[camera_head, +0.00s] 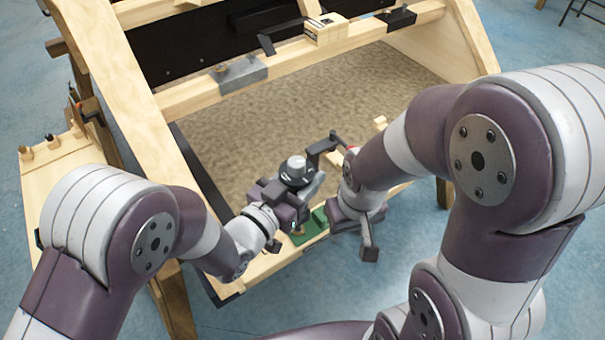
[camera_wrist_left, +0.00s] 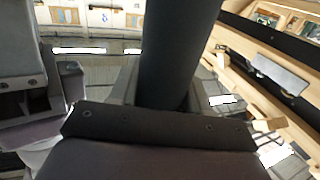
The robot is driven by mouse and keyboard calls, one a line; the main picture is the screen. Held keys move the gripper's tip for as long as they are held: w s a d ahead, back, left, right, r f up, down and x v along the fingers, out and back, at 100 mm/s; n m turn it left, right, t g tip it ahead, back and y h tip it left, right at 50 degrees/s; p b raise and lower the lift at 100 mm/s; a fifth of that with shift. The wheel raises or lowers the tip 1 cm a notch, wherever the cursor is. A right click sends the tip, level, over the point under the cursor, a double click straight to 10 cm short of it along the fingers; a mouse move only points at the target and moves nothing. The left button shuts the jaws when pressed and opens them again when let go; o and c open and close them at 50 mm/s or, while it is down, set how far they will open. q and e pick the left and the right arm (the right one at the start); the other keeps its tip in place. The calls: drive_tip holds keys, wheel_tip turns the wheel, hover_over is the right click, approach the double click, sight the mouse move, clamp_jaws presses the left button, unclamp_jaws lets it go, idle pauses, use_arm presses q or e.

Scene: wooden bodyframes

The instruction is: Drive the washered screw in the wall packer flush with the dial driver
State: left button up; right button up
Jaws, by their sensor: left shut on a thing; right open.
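The dial driver (camera_head: 294,170), dark with a grey round cap, stands roughly upright in my left gripper (camera_head: 284,192), which is shut on it. In the left wrist view a dark cylinder (camera_wrist_left: 178,55), apparently the driver's body, rises behind the gripper's dark bar. A green block (camera_head: 312,227), apparently the wall packer, lies on the frame's lower rail just below the left gripper. The washered screw and the driver's tip are hidden or too small to tell. My right gripper (camera_head: 345,195) is open beside the packer's right end, its fingers spread wide; I see nothing between them.
The wooden frame has a lower rail (camera_head: 265,268) and an upper rail (camera_head: 290,62) carrying a grey block (camera_head: 240,74) and a pale block (camera_head: 326,29). A wooden side tray (camera_head: 62,165) stands at left. The brown panel between the rails is mostly clear.

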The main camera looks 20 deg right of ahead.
use_arm(q)
drive_tip(key=shift+f+b, duration=0.4)
drive_tip(key=shift+b, duration=0.3)
idle(2.5)
drive_tip(key=shift+r, duration=0.1)
drive_tip(key=shift+r+p, duration=2.75)
drive_tip(key=shift+r, duration=0.7)
